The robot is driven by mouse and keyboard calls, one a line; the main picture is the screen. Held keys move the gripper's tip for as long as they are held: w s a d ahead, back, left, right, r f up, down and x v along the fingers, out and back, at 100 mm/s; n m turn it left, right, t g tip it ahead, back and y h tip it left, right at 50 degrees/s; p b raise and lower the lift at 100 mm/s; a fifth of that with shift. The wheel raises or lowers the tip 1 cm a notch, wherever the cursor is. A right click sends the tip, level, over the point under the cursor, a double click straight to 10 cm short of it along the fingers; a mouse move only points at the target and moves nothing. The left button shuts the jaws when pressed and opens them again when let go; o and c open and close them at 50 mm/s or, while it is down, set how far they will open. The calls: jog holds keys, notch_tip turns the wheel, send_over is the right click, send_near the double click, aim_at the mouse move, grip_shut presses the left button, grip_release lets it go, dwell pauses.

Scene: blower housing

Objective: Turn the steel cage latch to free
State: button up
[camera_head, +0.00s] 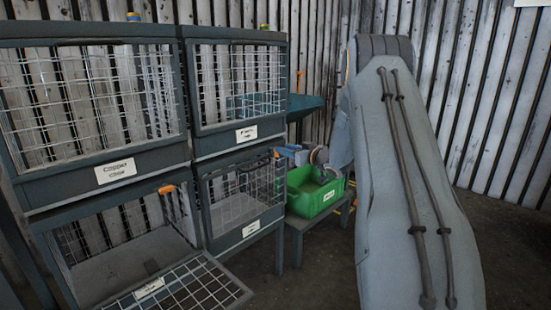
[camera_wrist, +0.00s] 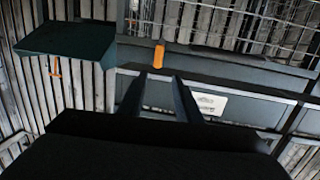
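Several wire cages with dark frames stand at left in the head view. A small orange latch (camera_head: 276,154) sits at the top right of the lower right cage (camera_head: 205,205), whose label I cannot read. That cage's mesh front looks closed. In the wrist view, which looks upside down, the orange latch (camera_wrist: 158,62) stands just past my fingertips, in line with the gap between them. My gripper (camera_wrist: 160,77) is open, with its two dark fingers apart. I cannot tell whether they touch the latch. In the head view my gripper (camera_head: 290,153) is small and unclear beside the latch.
The lower left cage's mesh door (camera_head: 190,287) hangs open; its orange latch (camera_head: 167,189) is above. The upper left cage is labelled Copper (camera_head: 115,171). A green bin (camera_head: 314,196) stands on a low table. A teal surface (camera_wrist: 65,40) is close beside my gripper.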

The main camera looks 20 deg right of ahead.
jog(key=w, duration=0.2)
jog(key=w+f+y+b, duration=0.1)
jog(key=w, duration=0.1)
jog(key=w+a+n+y, duration=0.1)
jog(key=w, duration=0.2)
jog(key=shift+f+t, duration=0.25)
jog(key=shift+t, duration=0.05)
grip_shut()
